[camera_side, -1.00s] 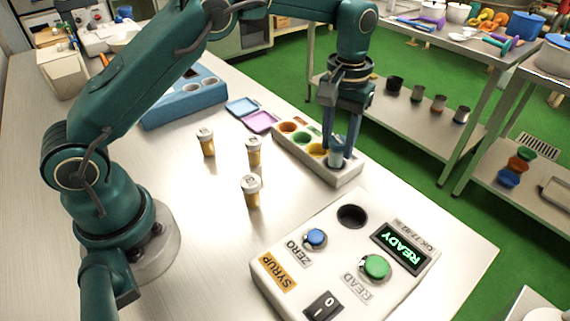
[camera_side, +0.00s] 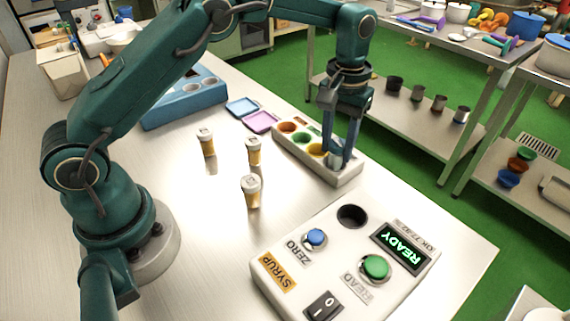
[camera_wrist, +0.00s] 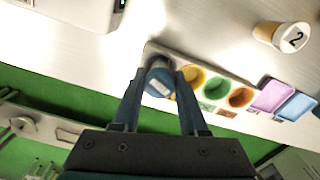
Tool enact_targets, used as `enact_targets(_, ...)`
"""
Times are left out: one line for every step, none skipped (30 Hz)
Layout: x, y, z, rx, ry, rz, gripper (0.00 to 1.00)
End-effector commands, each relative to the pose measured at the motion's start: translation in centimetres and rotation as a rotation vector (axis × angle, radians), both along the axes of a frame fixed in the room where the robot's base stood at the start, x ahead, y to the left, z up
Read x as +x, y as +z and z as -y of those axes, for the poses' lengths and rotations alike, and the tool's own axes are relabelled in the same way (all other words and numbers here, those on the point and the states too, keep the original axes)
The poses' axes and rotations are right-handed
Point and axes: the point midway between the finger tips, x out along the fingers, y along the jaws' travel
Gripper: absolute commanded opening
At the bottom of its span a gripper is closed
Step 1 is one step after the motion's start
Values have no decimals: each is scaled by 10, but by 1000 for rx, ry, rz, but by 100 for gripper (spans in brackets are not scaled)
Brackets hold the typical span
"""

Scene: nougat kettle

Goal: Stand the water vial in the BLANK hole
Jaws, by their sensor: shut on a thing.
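My gripper (camera_side: 341,155) is shut on a blue-capped vial (camera_side: 335,160), roughly upright at the near right end of a pale rack (camera_side: 345,180). The wrist view shows the blue cap with a pale label (camera_wrist: 160,85) between the fingertips (camera_wrist: 162,80). The vial's lower part is hidden, so I cannot tell how deep it sits. Beside it the rack has yellow (camera_wrist: 191,78), green (camera_wrist: 216,87) and orange-red (camera_wrist: 241,97) ringed holes. No BLANK lettering is readable.
Three white-capped amber vials (camera_side: 207,142) (camera_side: 254,151) (camera_side: 251,190) stand left of the rack. A white meter (camera_side: 300,262) reading READY has a dark round hole (camera_side: 352,215). A blue block with holes (camera_side: 185,100) and two small trays (camera_side: 262,121) (camera_side: 242,107) lie behind.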

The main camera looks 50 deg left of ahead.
Motion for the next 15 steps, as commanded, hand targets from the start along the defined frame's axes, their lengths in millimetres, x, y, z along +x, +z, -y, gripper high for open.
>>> enact_targets(0, -1, 0, 0, 0, -1, 0)
enact_targets(0, -1, 0, 0, 0, -1, 0)
enact_targets(0, -1, 0, 0, 0, 0, 0)
enact_targets(0, -1, 0, 0, 0, 0, 0)
enact_targets(0, -1, 0, 0, 0, 0, 0)
enact_targets(0, -1, 0, 0, 0, 0, 0)
enact_targets(0, -1, 0, 0, 0, 0, 0)
enact_targets(0, -1, 0, 0, 0, 0, 0)
enact_targets(0, -1, 0, 0, 0, 0, 0)
enact_targets(0, -1, 0, 0, 0, 0, 46)
enact_targets(0, -1, 0, 0, 0, 0, 58)
enact_targets(0, -1, 0, 0, 0, 0, 73)
enact_targets(0, -1, 0, 0, 0, 0, 78)
enact_targets(0, -1, 0, 0, 0, 0, 78)
enact_targets(0, -1, 0, 0, 0, 0, 78)
